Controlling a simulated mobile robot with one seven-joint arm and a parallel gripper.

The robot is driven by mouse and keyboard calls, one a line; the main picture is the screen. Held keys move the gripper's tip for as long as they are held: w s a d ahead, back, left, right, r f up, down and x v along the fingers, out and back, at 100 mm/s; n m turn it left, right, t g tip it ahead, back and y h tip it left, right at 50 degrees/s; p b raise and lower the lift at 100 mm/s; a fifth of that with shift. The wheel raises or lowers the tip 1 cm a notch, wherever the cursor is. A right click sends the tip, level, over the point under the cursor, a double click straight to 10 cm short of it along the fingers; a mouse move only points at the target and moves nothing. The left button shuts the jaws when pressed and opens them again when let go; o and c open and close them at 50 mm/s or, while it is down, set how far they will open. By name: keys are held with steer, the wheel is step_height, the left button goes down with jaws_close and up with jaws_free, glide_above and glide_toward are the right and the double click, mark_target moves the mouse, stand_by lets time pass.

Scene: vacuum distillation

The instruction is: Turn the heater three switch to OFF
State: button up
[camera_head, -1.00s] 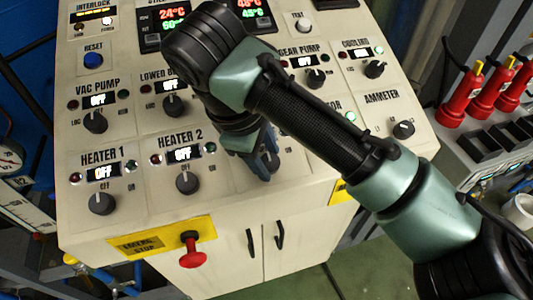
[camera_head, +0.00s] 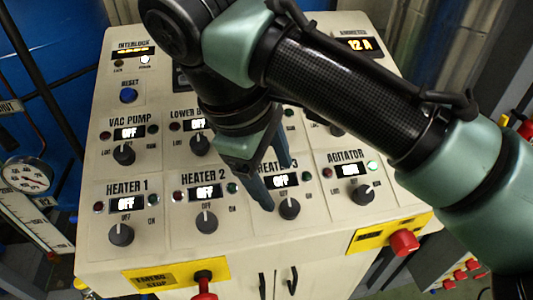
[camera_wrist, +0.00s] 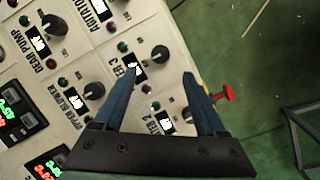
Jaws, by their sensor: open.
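The heater three switch (camera_head: 289,208) is a dark round knob with a pale pointer mark, low on the sloped panel between heater 2 and the agitator. The heater three display (camera_head: 283,180) above it appears to read OFF; its label is partly covered by my gripper. My gripper (camera_head: 278,187) is open and empty, its two blue fingers hanging over the heater three area, one tip just left of the knob in the picture. In the wrist view the heater three switch (camera_wrist: 159,53) shows just beyond the gap between the fingertips (camera_wrist: 161,75). Contact cannot be told.
The heater 2 knob (camera_head: 206,222) is close on the left and the agitator knob (camera_head: 363,195) on the right. Red emergency buttons (camera_head: 404,243) stick out at the panel's front edge. My arm covers much of the panel's upper right.

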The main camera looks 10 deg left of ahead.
steer(key=shift+v, duration=2.05)
